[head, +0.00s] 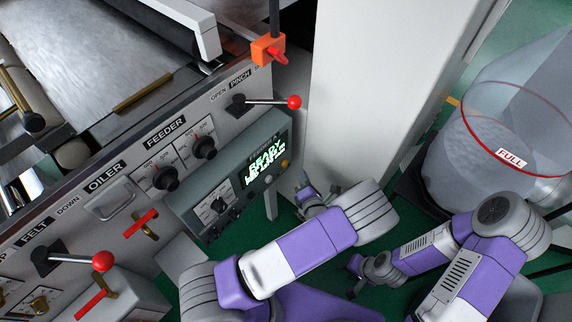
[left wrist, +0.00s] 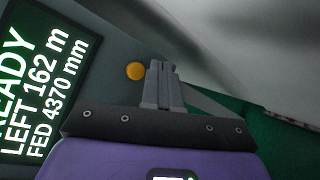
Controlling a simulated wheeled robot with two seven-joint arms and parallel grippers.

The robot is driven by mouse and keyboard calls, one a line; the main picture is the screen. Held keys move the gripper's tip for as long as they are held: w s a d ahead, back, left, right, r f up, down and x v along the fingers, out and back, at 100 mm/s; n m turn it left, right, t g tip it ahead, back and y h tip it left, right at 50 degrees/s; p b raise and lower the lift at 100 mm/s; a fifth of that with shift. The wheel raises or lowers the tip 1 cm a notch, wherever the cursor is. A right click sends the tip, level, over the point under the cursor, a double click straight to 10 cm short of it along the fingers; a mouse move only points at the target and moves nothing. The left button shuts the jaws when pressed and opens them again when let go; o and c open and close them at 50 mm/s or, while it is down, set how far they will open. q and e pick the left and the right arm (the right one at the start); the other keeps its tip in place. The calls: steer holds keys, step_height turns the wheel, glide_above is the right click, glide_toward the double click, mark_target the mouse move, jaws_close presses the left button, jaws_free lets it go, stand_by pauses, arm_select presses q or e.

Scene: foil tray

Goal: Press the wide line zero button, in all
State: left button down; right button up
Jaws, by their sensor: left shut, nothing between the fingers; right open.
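The grey control box (head: 190,206) on the machine's front carries a lit display (head: 266,160). In the left wrist view the display (left wrist: 38,80) reads "LEFT 162 m" and "FED 4370 mm". An amber button (head: 285,163) sits at the box's right end, and a pale round button (head: 268,180) lies below the display. The amber button (left wrist: 135,71) also shows in the left wrist view, left of my left fingertips. I cannot read which button is the wide line zero one. My left gripper (head: 304,184) is shut and empty, right of the box; contact is unclear. My right gripper (head: 355,265) is open and empty.
A red-knobbed lever (head: 294,102) sticks out above the box, and another (head: 102,261) is at lower left. A pale column (head: 360,90) stands behind my left gripper. A clear bin (head: 510,120) marked "FULL" stands at right.

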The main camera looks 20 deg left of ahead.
mark_target(285, 164)
arm_select(q)
steer(key=shift+w+a, duration=0.3)
steer(key=shift+a, duration=0.45)
steer(key=shift+w+a, duration=0.25)
steer(key=shift+a, duration=0.5)
stand_by(0.9)
steer(key=shift+w+a+p, duration=0.15)
steer(key=shift+a+p, duration=0.25)
steer(key=shift+w+a, duration=0.15)
steer(key=shift+a, duration=0.25)
stand_by(0.8)
steer(key=shift+d, duration=0.1)
steer(key=shift+s+d+p, duration=0.3)
steer(key=shift+d, duration=0.4)
